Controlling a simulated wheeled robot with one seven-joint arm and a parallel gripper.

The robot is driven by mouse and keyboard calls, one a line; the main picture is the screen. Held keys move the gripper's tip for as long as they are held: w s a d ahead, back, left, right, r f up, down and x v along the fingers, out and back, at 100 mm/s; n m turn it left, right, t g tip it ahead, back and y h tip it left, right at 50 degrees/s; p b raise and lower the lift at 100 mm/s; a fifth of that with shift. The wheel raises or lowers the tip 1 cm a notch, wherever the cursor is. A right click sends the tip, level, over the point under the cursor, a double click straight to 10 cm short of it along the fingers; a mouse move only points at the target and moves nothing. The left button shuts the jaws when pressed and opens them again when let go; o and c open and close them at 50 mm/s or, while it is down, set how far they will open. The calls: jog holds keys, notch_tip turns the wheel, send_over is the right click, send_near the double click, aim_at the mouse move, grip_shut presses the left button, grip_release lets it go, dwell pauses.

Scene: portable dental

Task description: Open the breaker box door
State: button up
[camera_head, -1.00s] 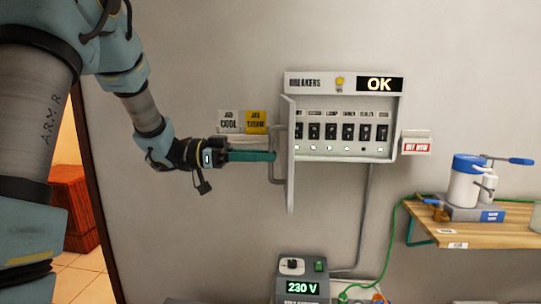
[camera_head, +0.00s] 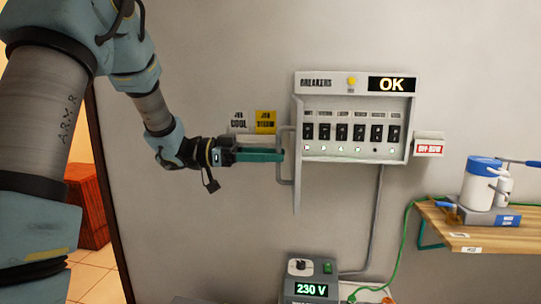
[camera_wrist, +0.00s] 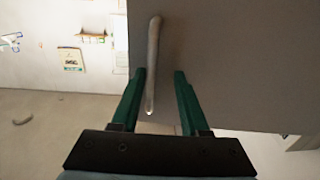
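The breaker box (camera_head: 357,159) hangs on the wall with its row of black switches showing. Its door (camera_head: 297,190) stands swung out from the box's left side, seen nearly edge-on. The door's bar handle (camera_head: 279,170) is on the door's left face. My gripper (camera_head: 282,155) reaches the handle from the left, with green fingers. In the wrist view the fingers (camera_wrist: 160,72) are apart, with the handle (camera_wrist: 152,60) between them, nearer the left finger. The door's grey panel (camera_wrist: 230,60) fills the upper right there. I cannot tell whether a finger touches the handle.
A wooden shelf (camera_head: 465,236) with a blue-and-white device (camera_head: 482,185) stands at right. A 230 V unit (camera_head: 310,280) sits below the box, with a grey conduit and green cable nearby. A small red-labelled box (camera_head: 429,145) is right of the breaker box. Signs hang behind my gripper.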

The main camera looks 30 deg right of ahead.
jog(key=b+v, duration=0.3)
jog(key=v, duration=0.7)
jog(key=shift+w+a, duration=0.2)
jog(key=shift+a, duration=0.15)
jog(key=shift+w, duration=0.1)
